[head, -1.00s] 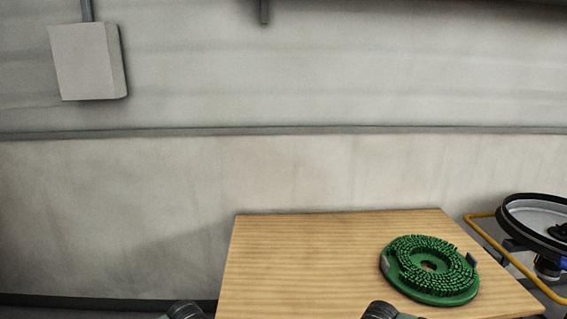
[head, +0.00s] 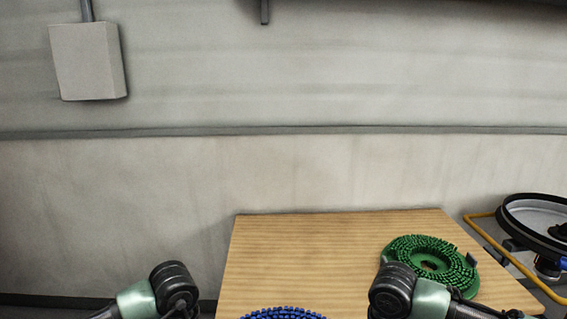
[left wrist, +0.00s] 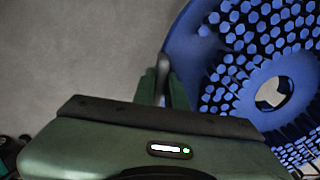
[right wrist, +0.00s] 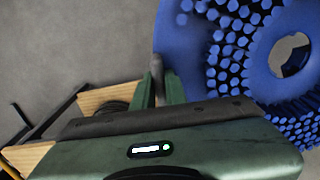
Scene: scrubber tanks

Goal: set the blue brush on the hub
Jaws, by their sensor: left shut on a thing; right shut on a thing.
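The blue brush (head: 283,313) shows at the bottom edge of the head view, between my two arms, bristles up; most of it is cut off. It is a round disc with a centre hole. In the left wrist view my left gripper (left wrist: 163,85) is shut at the rim of the brush (left wrist: 222,85). In the right wrist view my right gripper (right wrist: 157,80) is shut at the rim of the brush (right wrist: 245,60). A round black-rimmed housing (head: 515,203) stands at the right edge. A dark piece inside it (head: 560,231) may be the hub, partly cut off.
A wooden table (head: 300,250) stands ahead against the wall. A green brush (head: 430,250) lies on its right part, partly behind my right arm. A yellow rail (head: 480,232) runs beside the housing. A grey box (head: 87,62) hangs on the wall.

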